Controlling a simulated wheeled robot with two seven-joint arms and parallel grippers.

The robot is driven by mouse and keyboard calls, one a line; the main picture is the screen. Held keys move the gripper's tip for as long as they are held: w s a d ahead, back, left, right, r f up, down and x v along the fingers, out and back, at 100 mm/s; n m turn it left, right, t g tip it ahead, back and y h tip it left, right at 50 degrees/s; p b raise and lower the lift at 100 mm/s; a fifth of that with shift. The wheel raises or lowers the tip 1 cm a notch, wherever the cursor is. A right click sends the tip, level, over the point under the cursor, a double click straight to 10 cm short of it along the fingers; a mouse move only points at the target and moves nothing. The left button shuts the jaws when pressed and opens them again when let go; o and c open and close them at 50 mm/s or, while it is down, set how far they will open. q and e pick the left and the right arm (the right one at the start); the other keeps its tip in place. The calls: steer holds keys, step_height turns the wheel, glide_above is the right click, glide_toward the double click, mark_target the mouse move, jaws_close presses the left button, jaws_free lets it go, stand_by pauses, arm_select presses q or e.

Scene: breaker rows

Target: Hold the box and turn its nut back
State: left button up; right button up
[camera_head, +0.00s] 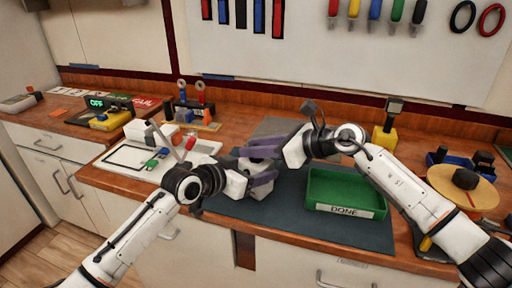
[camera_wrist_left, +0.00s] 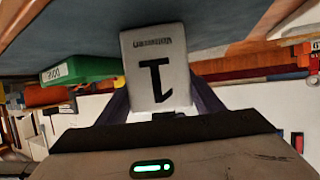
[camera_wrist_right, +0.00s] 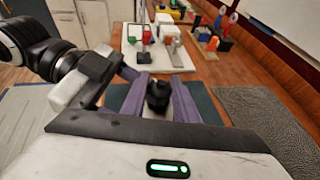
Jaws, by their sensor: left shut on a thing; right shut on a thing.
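The grey box (camera_head: 262,208) is held above the dark mat near the bench front. My left gripper (camera_head: 258,178) is shut on it. In the left wrist view the box (camera_wrist_left: 158,52) stands between the purple fingers, showing a black mark and small lettering. My right gripper (camera_head: 264,152) reaches in from the right, close above the left one, and is shut on the nut. In the right wrist view the black nut (camera_wrist_right: 158,92) shows between the purple fingers. The fingers largely hide the nut and upper box in the head view.
A green tray (camera_head: 345,205) labelled DONE stands on the mat (camera_head: 300,229), right of the grippers. A white board with small parts (camera_head: 125,158) lies left. A yellow-based tool (camera_head: 385,140) stands behind, and a round wooden stand (camera_head: 482,195) is at far right.

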steer(key=shift+w+d+f+n+g+y, duration=0.1)
steer(key=shift+n+g+y, duration=0.35)
steer(key=shift+n+g, duration=0.55)
steer(key=shift+f+n+g+y, duration=0.1)
steer(key=shift+n+g+y, duration=0.35)
steer(key=shift+n+g, duration=0.75)
steer(key=shift+g, duration=0.3)
steer(key=o, duration=1)
steer(key=shift+o, duration=0.3)
steer(key=shift+r, duration=0.1)
steer(key=shift+r, duration=0.1)
steer(key=v, duration=1.2)
